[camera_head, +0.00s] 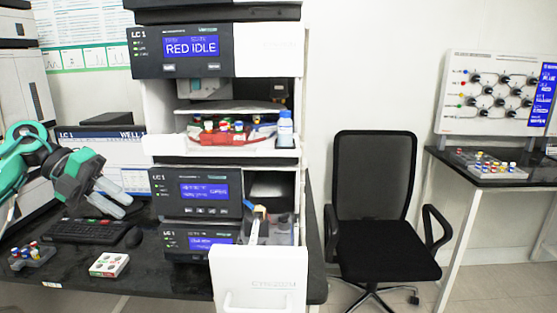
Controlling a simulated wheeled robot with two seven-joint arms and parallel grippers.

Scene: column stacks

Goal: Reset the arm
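My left gripper (126,206) comes in from the left on a teal and grey arm. It hangs in the air above the black bench, over the keyboard and mouse. Its two pale fingers point down to the right, look slightly apart, and hold nothing that I can see. My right gripper is not in view.
The instrument stack (228,120) stands right of the gripper, with a white drawer (262,284) pulled out low. A keyboard (90,231), mouse (134,237), vial rack (32,257) and small box (109,265) lie on the bench (165,285). A chair (376,190) stands further right.

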